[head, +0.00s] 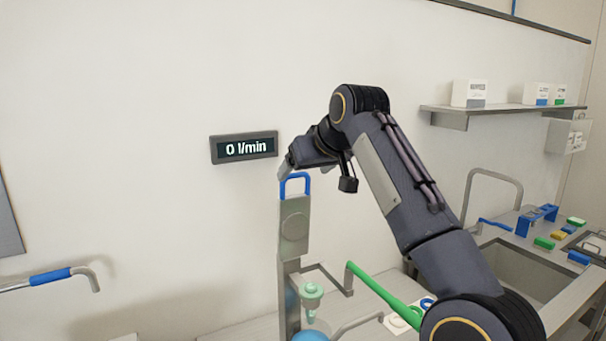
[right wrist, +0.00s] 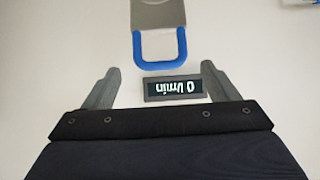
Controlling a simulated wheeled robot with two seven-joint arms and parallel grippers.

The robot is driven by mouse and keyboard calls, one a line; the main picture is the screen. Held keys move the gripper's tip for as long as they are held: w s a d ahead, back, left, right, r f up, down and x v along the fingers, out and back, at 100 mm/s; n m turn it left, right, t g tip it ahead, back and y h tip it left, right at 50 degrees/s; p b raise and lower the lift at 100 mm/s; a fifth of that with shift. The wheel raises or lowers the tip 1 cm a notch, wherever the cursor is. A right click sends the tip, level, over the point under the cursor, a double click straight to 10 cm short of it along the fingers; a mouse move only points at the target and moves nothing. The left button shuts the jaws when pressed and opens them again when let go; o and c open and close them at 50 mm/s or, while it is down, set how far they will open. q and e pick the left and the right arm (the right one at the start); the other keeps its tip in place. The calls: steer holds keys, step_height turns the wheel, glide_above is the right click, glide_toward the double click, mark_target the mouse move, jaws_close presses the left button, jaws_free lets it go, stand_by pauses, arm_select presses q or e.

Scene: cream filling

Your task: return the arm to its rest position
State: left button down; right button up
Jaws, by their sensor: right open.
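My right arm reaches in from the lower right in the head view, and its gripper (head: 286,168) is up beside a blue loop handle (head: 295,177) on top of a grey upright post (head: 293,240). In the right wrist view my right gripper (right wrist: 158,82) has its two fingers wide apart with nothing between them that it holds. The blue handle (right wrist: 160,62) shows beyond the fingertips in that view, apart from them. My left gripper is not in view.
A display (head: 244,148) on the wall reads 0 l/min. A green bar (head: 385,294) and a pale green nozzle (head: 311,292) are near the post. A sink (head: 520,272) with blue, green and yellow items is at right, below a shelf (head: 455,112) with boxes. A blue-sleeved pipe (head: 50,277) is at left.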

steer(key=s+d+f+m+g, duration=0.1)
steer(key=s+d+f, duration=0.5)
steer(key=s+d, duration=0.3)
steer(key=s+d+f+m+g, duration=0.1)
steer(key=s+d+f+m, duration=0.1)
steer(key=s+d+f, duration=0.65)
steer(key=s+a+f+m+b, duration=0.1)
steer(key=s+a+f+b, duration=0.1)
steer(key=s+f, duration=0.9)
steer(key=s+a+f+m+g+b, duration=0.1)
steer(key=s+f+m, duration=0.1)
steer(key=s+f, duration=0.9)
steer(key=shift+s+a+g+b, duration=0.25)
steer(key=shift+a+g+b, duration=0.05)
steer(key=shift+a+b, duration=0.1)
steer(key=shift+d, duration=0.1)
